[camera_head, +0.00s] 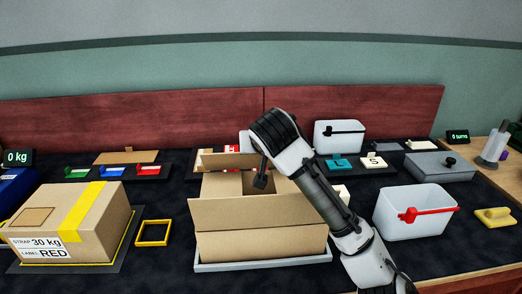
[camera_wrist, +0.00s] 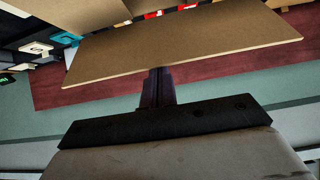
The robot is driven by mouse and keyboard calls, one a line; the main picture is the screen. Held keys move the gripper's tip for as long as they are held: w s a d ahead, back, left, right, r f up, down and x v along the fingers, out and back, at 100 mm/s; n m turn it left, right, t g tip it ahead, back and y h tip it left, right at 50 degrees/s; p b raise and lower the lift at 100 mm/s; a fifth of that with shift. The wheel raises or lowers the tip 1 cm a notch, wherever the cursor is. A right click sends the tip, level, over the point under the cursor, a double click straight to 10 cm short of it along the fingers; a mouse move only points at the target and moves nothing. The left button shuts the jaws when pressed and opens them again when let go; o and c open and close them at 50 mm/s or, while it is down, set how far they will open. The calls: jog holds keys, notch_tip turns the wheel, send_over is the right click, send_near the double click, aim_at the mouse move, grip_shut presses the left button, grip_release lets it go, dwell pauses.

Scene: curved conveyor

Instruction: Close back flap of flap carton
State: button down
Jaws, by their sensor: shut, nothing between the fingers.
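The flap carton (camera_head: 262,246) is an open brown box standing in the middle of the head view. Its front flap (camera_head: 238,213) leans outward over the front wall. Its back flap (camera_head: 230,160) stands up at the rear of the opening. My gripper (camera_head: 260,182) is shut and empty, pointing down over the opening, close to the back flap. In the wrist view the fingers (camera_wrist: 158,88) reach up to the edge of a broad brown flap (camera_wrist: 190,45). Their tips are hidden by it, and I cannot tell whether they touch. My wrist hides the carton's right rear.
A taped, labelled carton (camera_head: 100,225) stands at left, with a yellow frame (camera_head: 153,233) beside it. A white bin with a red handle (camera_head: 408,220) stands at right. White and teal containers and small coloured items sit behind. A red board (camera_head: 180,115) closes the back.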

jog(key=shift+s+f, duration=0.15)
jog(key=shift+s, duration=0.05)
jog(key=shift+w, duration=0.15)
dwell(0.5)
jog(key=shift+w+f, duration=0.2)
jog(key=shift+w, duration=0.4)
